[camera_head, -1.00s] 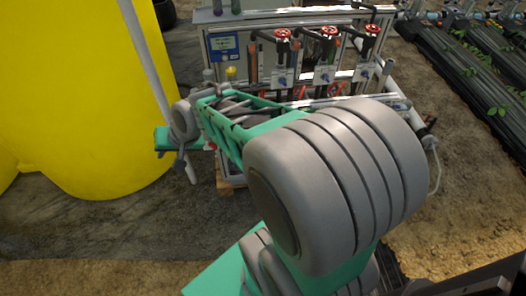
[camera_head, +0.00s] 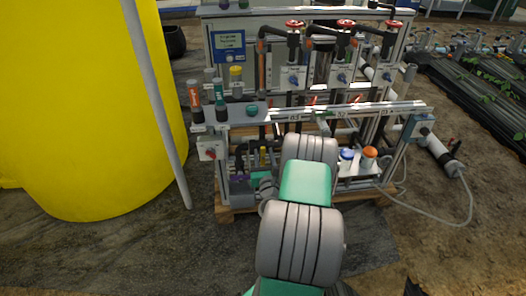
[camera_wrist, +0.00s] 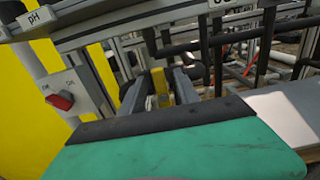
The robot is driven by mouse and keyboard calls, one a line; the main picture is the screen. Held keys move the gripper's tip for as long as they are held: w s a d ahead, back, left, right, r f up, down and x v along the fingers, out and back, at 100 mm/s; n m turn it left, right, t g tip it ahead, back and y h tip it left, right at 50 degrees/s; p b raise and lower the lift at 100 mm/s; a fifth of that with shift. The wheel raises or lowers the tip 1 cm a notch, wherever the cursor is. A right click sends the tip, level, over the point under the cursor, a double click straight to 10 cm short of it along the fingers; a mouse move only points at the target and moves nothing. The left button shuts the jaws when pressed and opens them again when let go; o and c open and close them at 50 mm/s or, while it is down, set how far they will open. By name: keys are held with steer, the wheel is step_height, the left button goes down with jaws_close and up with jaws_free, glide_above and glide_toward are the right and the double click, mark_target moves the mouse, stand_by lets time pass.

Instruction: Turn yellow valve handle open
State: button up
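The yellow valve handle (camera_wrist: 160,84) stands upright ahead of my gripper in the wrist view. It also shows small in the head view (camera_head: 263,155), low on the skid's left part. My gripper (camera_wrist: 160,97) has its two grey fingers apart, one on each side of the handle in the picture. Whether either finger touches it I cannot tell. The valve body below the handle is hidden behind my gripper's green and black housing. In the head view my arm hides most of the gripper.
A red rotary switch (camera_wrist: 61,101) on a grey box is left of my gripper. The skid's front rail (camera_head: 330,112) runs above. Red-wheeled valves (camera_head: 346,23) stand behind, and a large yellow tank (camera_head: 85,110) is at left. Bottles with blue and orange caps (camera_head: 369,153) stand at right.

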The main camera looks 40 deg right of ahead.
steer(key=shift+x, duration=1.05)
steer(key=shift+c, duration=0.6)
jaws_close()
